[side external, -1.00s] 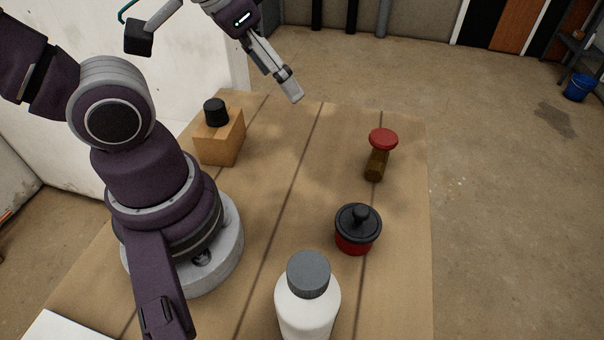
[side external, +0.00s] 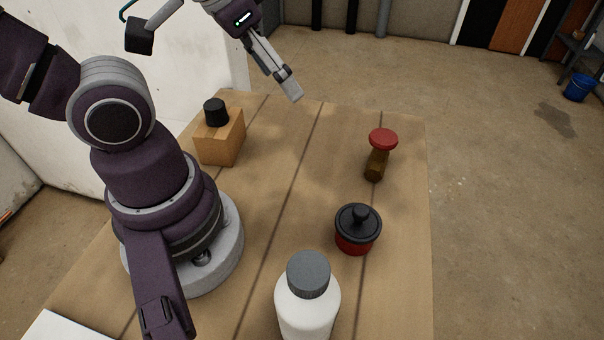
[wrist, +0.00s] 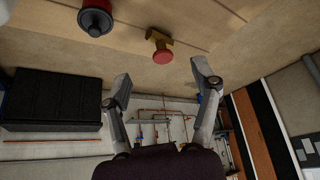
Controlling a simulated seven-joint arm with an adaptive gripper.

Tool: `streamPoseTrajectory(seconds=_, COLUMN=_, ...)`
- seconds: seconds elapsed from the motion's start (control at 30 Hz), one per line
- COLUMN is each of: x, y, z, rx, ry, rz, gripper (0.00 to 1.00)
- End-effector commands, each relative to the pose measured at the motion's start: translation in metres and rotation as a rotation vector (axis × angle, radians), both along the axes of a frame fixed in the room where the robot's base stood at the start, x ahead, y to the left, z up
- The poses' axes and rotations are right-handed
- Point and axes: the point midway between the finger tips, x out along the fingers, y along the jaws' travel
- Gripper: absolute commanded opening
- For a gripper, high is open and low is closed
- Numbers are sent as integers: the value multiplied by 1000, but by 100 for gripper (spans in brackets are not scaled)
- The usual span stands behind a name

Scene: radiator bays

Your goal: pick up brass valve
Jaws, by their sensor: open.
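The brass valve (side external: 377,164) stands on the table toward the far right, with a dull brass body and a round red top. It also shows in the wrist view (wrist: 161,49), near the upper middle, ahead of the fingers and apart from them. My gripper (side external: 290,92) is raised above the far edge of the table, to the left of the valve in the side view. In the wrist view my gripper (wrist: 160,85) has its two fingers spread wide with nothing between them.
A red pot with a black lid (side external: 357,229) stands nearer than the valve. A white bottle with a grey cap (side external: 308,305) is at the front. A wooden block with a black knob (side external: 221,140) sits at the left. The table middle is clear.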

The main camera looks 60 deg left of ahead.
Motion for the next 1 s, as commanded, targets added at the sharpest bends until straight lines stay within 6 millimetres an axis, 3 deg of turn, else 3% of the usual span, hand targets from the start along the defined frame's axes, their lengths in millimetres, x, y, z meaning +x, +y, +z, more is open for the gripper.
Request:
streamPoseTrajectory(seconds=0.07, x=8, y=-1, z=1, rx=45, ry=17, rz=-102, gripper=62)
streamPoseTrajectory(seconds=0.13, x=25, y=-4, z=1, rx=140, ry=45, rz=-313, gripper=62)
streamPoseTrajectory(seconds=0.23, x=60, y=-9, z=-7, rx=345, ry=96, rz=-743, gripper=62)
streamPoseTrajectory(seconds=0.4, x=118, y=-22, z=-43, rx=724, ry=206, rz=-1509, gripper=62)
streamPoseTrajectory(seconds=0.5, x=141, y=-29, z=-66, rx=903, ry=278, rz=-1882, gripper=62)
streamPoseTrajectory(seconds=0.6, x=154, y=-34, z=-82, rx=1018, ry=334, rz=-2133, gripper=62)
streamPoseTrajectory(seconds=0.73, x=162, y=-35, z=-95, rx=1076, ry=367, rz=-2265, gripper=62)
streamPoseTrajectory(seconds=1.0, x=176, y=-24, z=-138, rx=1076, ry=369, rz=-2274, gripper=62)
